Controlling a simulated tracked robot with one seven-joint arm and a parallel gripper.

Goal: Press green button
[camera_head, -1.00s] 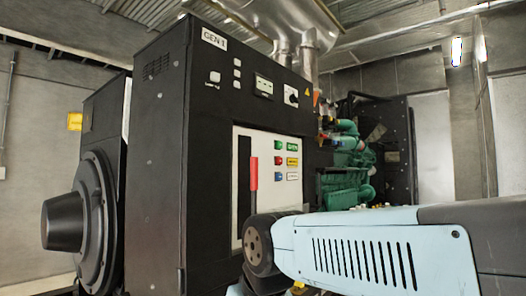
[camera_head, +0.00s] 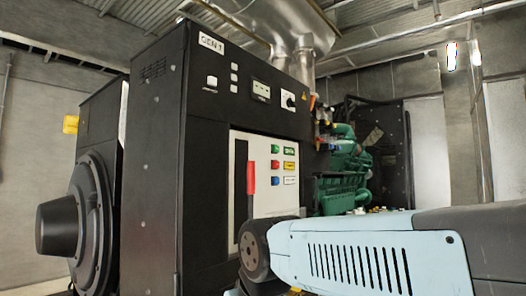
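The green button (camera_head: 275,149) is the top one of a column on the white panel of the black GEN 1 cabinet, with a green label (camera_head: 290,151) to its right. A red button (camera_head: 275,164) and a blue button (camera_head: 275,181) sit below it, beside a yellow label and a white label. My pale blue arm crosses the lower right of the view, in front of the panel's lower part. My gripper is not visible.
The black cabinet (camera_head: 150,170) fills the left middle. A rotary switch (camera_head: 289,99) is above. A green engine (camera_head: 340,165) stands behind, right. A dark round housing (camera_head: 85,225) juts out at left.

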